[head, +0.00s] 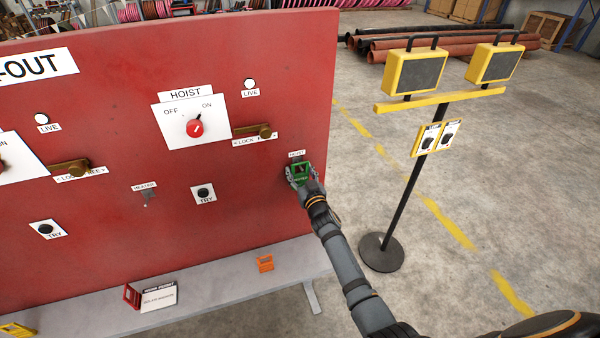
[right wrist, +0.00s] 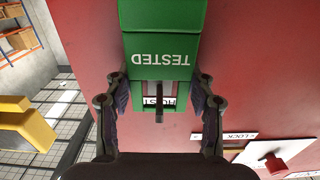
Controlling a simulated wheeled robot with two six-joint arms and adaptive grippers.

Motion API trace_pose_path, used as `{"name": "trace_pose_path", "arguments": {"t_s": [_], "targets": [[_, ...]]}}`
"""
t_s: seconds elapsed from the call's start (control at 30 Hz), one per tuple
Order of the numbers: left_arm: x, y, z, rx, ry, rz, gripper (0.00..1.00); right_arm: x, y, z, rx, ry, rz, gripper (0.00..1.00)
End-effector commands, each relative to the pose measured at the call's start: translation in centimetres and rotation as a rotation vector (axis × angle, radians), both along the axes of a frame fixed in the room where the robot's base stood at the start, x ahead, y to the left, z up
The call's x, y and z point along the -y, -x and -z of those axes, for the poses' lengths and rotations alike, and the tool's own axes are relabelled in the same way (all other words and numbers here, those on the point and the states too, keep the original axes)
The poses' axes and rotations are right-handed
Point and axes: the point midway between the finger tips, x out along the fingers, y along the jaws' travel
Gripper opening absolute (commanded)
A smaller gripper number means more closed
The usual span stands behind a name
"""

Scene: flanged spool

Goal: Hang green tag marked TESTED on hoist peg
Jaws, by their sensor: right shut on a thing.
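The green tag (head: 301,171) is held at the right side of the red board, just below the small HOIST label (head: 296,154). In the right wrist view the green tag (right wrist: 162,45) reads TESTED upside down and has a window at its lower end. The dark hoist peg (right wrist: 159,117) and part of the HOIST label (right wrist: 160,101) show inside that window. I cannot tell how far the peg passes through. My right gripper (head: 300,178) is shut on the tag, with a finger on each side (right wrist: 160,105). My left gripper is not in view.
The red board (head: 245,55) carries the HOIST switch (head: 195,128), a brass lock bar (head: 264,131) and a heater peg (head: 148,196). An orange tag (head: 265,263) and a red tag (head: 132,296) are on the grey shelf (head: 215,277). A lamp stand (head: 405,190) stands right of my arm.

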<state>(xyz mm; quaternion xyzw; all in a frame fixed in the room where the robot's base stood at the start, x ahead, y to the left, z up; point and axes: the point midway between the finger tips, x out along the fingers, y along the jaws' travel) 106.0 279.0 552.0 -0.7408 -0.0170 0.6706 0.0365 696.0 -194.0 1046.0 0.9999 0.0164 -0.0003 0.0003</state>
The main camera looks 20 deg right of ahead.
Motion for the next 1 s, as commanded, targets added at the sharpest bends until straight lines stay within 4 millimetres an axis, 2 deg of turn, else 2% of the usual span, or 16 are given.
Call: {"name": "trace_pose_path", "arguments": {"t_s": [0.17, 0.2, 0.4, 0.77, 1.0], "targets": [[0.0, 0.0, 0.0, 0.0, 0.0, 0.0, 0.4, 0.0, 0.0, 0.0, 0.0, 0.0, 0.0, 0.28], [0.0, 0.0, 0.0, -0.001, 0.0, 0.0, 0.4, 0.0, 0.0, 0.0, 0.0, 0.0, 0.0, 0.56], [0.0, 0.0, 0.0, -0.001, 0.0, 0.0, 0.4, 0.0, 0.0, 0.0, 0.0, 0.0, 0.0, 0.81], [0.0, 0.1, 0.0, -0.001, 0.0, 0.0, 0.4, 0.0, 0.2, 0.0, 0.0, -0.001, 0.0, 0.81], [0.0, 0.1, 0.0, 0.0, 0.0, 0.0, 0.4, 0.0, 2.1, 0.1, 0.0, 0.002, 0.0, 0.81]]}}
